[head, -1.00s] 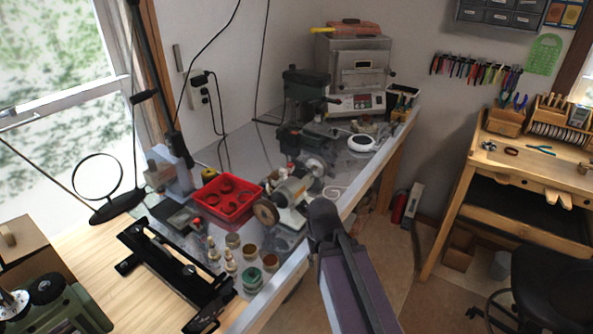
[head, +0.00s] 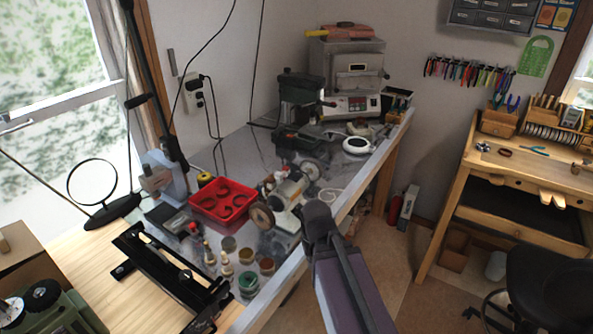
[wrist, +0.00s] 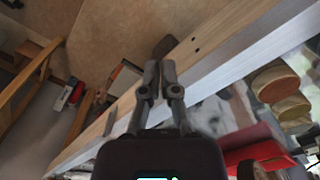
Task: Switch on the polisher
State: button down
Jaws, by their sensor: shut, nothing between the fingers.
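The polisher (head: 290,188) is a pale motor lying on the bench, with a brown buffing wheel (head: 262,217) at its near end and another wheel (head: 310,170) at its far end. I cannot make out its switch. My arm reaches in from the bottom, its dark end just right of the polisher's near side. My gripper is hidden or indistinct in the head view. In the wrist view my gripper (wrist: 160,76) is shut and empty, over the bench's wooden front edge. A blurred pale part beside it seems to be the polisher.
A red tray (head: 224,202) stands left of the polisher, and several small jars (head: 248,282) stand in front.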

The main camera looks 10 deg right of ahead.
jog(key=w+d+r+n+t+y+p, duration=0.1)
jog(key=w+r+n+p, duration=0.3)
jog(key=w+r+p, duration=0.8)
jog(key=w+d+r+n+t+y+p, duration=0.1)
jog(key=w+r+n+p, duration=0.4)
jog(key=w+r+p, duration=0.6)
jog(key=shift+w+d+r+p, duration=0.25)
jog(key=shift+w+r+p, duration=0.15)
jog(key=shift+r+p, duration=2.4)
jog(key=shift+b, duration=0.45)
jog(key=b, duration=1)
send_over(297, 174)
jog(key=x, duration=0.3)
jog(key=d+x, duration=0.1)
jog(key=x, duration=0.2)
jog(key=s+x, duration=0.1)
jog(key=x, duration=0.2)
jog(key=shift+s+d+f, duration=0.1)
jog(key=shift+d+f, duration=0.25)
jog(key=shift+f, duration=0.25)
jog(key=shift+s+d+f+b, duration=0.1)
jog(key=shift+f+b, duration=0.75)
jog(key=shift+s+d+f+b, duration=0.1)
jog(key=shift+f+b, duration=0.7)
jog(key=shift+f, duration=0.05)
